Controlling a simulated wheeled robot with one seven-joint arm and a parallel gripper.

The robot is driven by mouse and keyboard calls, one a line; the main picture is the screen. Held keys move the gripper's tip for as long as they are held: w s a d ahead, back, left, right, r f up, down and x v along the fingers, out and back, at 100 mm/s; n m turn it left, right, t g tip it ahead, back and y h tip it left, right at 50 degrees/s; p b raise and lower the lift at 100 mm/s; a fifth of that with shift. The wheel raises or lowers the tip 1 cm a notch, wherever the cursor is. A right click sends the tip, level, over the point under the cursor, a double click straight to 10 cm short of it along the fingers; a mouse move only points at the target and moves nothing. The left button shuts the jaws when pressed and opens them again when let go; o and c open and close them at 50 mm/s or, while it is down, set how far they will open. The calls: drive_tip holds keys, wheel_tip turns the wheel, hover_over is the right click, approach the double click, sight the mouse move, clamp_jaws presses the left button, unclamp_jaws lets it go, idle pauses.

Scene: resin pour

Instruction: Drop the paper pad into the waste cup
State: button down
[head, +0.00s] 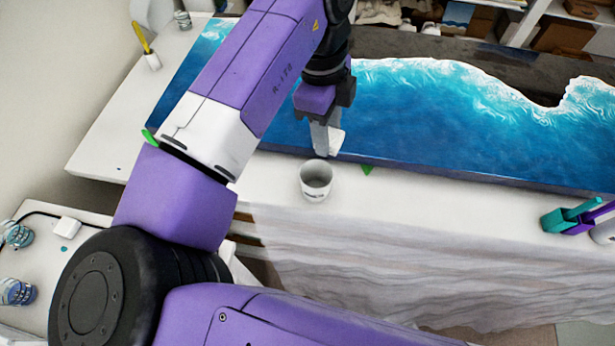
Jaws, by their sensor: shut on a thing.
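My gripper (326,138) points down just behind the waste cup, over the near edge of the blue resin board. It is shut on a small white paper pad (336,142), which shows at the right of the fingertips. The waste cup (315,187) is a white, open-topped cup standing upright on the white table, near its front edge. Its visible inside is grey and looks empty. The pad appears above and slightly right of the cup rim in the picture; I cannot tell its exact height.
The resin board (440,120) with white wave patterns fills the table's back. A green triangle (367,170) lies right of the cup. Teal and purple holders (562,218) stand at the far right. A cup with a yellow-handled tool (152,60) stands back left. Cloth drapes in front.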

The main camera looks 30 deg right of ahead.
drive_tip(key=shift+a+f, duration=0.1)
drive_tip(key=shift+f, duration=0.1)
wheel_tip(320, 180, down, 6)
drive_tip(key=b, duration=0.5)
drive_tip(key=shift+r, duration=0.2)
drive_tip(key=c, duration=0.7)
unclamp_jaws()
drive_tip(key=shift+c, duration=0.2)
drive_tip(key=shift+w+a+r+b, duration=0.1)
drive_tip(key=shift+w+r+b, duration=0.05)
drive_tip(key=shift+r, duration=1.15)
drive_tip(key=shift+w+a+r+b, duration=0.1)
drive_tip(key=shift+w+r+b, duration=0.1)
drive_tip(key=shift+r, duration=1.1)
drive_tip(key=shift+w+a+r+b, duration=0.1)
drive_tip(key=shift+r+b, duration=0.05)
drive_tip(key=shift+r, duration=1.15)
